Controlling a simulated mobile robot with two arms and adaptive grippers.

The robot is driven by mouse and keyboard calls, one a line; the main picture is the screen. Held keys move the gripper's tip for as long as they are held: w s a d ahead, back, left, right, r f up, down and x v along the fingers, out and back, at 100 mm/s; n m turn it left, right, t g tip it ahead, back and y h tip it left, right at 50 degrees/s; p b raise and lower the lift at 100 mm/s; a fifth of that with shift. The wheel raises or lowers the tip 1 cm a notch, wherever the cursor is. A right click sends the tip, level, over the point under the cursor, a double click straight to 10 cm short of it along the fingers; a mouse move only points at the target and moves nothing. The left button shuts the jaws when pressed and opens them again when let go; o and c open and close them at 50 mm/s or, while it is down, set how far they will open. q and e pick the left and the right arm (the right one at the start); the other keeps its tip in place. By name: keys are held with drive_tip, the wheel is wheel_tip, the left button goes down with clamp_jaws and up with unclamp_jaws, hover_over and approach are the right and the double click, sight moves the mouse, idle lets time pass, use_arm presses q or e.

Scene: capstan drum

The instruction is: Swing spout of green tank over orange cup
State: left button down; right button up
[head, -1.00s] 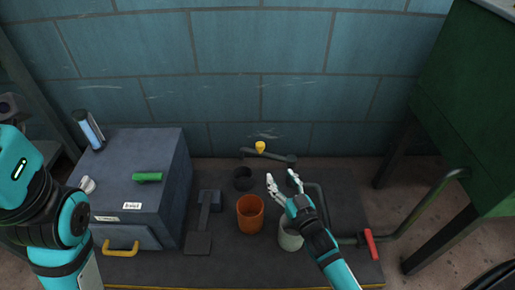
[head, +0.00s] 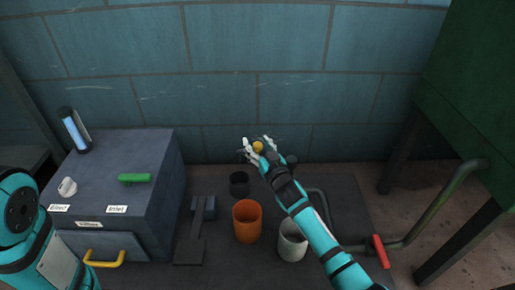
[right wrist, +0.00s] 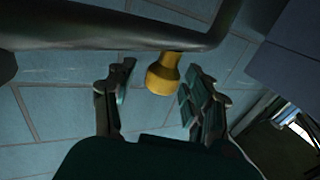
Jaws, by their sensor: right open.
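The dark spout arm (right wrist: 110,28) crosses the top of the right wrist view, and a yellow knob (right wrist: 163,73) sticks out from it. The knob also shows in the head view (head: 258,147), near the back wall. My right gripper (head: 259,145) is open, with its fingers on either side of the knob; the wrist view shows gaps beside it. In the head view the gripper hides most of the spout arm. The orange cup (head: 247,221) stands upright on the dark platform, nearer than the spout. The green tank (head: 472,110) is at the right. My left gripper is out of view.
A white cup (head: 292,240) stands right of the orange cup, and a black cup (head: 239,184) behind it. A red handle (head: 380,251) sits on the tank's pipe (head: 440,203). A grey box (head: 110,175) with a green handle (head: 135,178) stands left.

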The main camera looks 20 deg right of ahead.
clamp_jaws()
idle(0.3)
